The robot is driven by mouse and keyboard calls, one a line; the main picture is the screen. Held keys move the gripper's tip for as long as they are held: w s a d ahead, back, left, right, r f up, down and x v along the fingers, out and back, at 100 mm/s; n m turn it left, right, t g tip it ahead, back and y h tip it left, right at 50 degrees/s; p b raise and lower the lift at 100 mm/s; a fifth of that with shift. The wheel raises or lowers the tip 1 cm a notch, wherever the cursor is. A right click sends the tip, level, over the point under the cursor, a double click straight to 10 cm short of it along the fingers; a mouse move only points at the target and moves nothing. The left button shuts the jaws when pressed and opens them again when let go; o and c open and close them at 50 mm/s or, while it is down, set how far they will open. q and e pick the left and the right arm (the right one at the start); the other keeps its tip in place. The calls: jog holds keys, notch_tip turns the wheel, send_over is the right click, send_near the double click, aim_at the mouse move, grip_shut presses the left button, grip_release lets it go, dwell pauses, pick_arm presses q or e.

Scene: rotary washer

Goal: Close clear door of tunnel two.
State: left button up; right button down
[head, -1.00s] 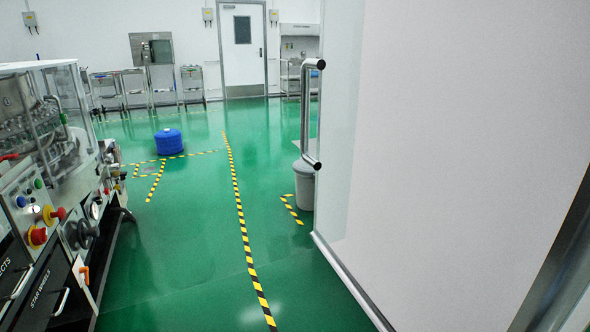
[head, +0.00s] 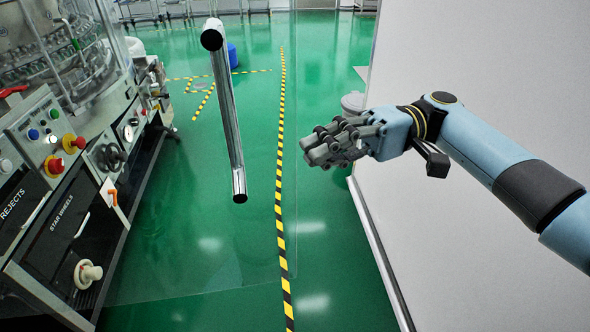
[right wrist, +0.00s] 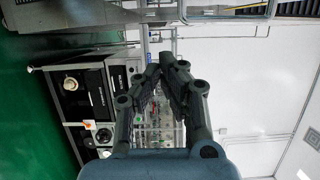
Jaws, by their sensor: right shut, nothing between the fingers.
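The clear door (head: 265,245) is a see-through panel standing upright in the left middle of the head view. Its faint right edge runs down close to the yellow-black floor line. The door's shiny bar handle (head: 229,120) stands out from the panel. My right gripper (head: 318,149) is shut and empty, right of the handle and apart from it in the picture, with its fingers pointing left. In the right wrist view its dark fingers (right wrist: 166,66) come together. My left gripper is out of view. I cannot tell a tunnel number.
The washer machine (head: 75,140) with buttons and knobs fills the left side. A large white panel (head: 480,90) stands at the right. A blue container (head: 232,56) and a grey bin (head: 353,103) are farther back. Green floor (head: 325,250) is open between.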

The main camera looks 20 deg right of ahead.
aim_at(247, 197)
pick_arm(q)
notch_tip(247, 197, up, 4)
jog(key=p, duration=0.4)
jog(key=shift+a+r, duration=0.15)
pick_arm(e)
jog(key=s+a, duration=0.1)
jog(key=a, duration=0.2)
jog(key=s+a, duration=0.1)
jog(key=a, duration=0.3)
jog(key=s+a, duration=0.2)
jog(key=a, duration=0.2)
jog(key=shift+s+a+r, duration=0.1)
jog(key=shift+a+r, duration=0.05)
jog(key=shift+a, duration=0.1)
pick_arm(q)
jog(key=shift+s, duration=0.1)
